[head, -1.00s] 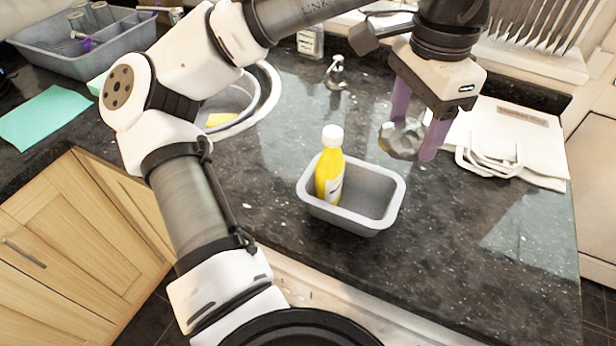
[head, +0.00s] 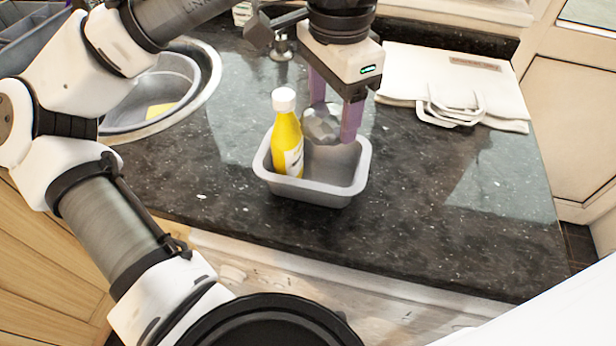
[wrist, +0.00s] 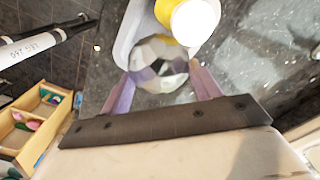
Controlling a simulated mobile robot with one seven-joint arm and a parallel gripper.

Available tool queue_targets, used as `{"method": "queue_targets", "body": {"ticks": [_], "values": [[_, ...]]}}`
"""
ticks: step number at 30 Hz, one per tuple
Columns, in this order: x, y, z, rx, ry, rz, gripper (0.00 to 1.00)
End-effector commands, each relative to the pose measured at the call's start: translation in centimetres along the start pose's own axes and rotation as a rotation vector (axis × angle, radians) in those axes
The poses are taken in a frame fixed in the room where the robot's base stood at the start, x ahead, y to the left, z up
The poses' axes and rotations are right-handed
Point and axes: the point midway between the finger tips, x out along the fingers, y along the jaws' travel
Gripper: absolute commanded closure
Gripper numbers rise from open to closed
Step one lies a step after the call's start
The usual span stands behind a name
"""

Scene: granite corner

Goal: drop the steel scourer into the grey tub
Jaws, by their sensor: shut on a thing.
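The steel scourer (head: 321,125) is a faceted grey ball, held between the purple fingers of my gripper (head: 334,119). In the head view it shows over the back right part of the grey tub (head: 318,193), at about rim height or a little above; the exact gap is hard to tell. The tub stands on the dark counter. A yellow bottle with a white cap (head: 287,138) stands in the tub's left part, just left of the scourer. In the wrist view the scourer (wrist: 159,66) sits between the fingertips, with the bottle's white cap (wrist: 193,22) close beyond it.
A round sink (head: 165,95) with something yellow in it lies to the left. A white cloth or bag with handles (head: 455,80) lies at the back right. The granite counter (head: 430,200) right of the tub is clear.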

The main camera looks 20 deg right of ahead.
Motion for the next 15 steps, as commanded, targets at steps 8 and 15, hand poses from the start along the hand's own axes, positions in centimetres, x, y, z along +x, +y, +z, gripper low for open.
{"method": "queue_targets", "body": {"ticks": [8,15], "values": [[0.62,-0.01,-0.01,-0.001,0.001,0.000,0.59],[0.61,0.00,-0.01,0.000,0.000,0.000,0.17]]}}
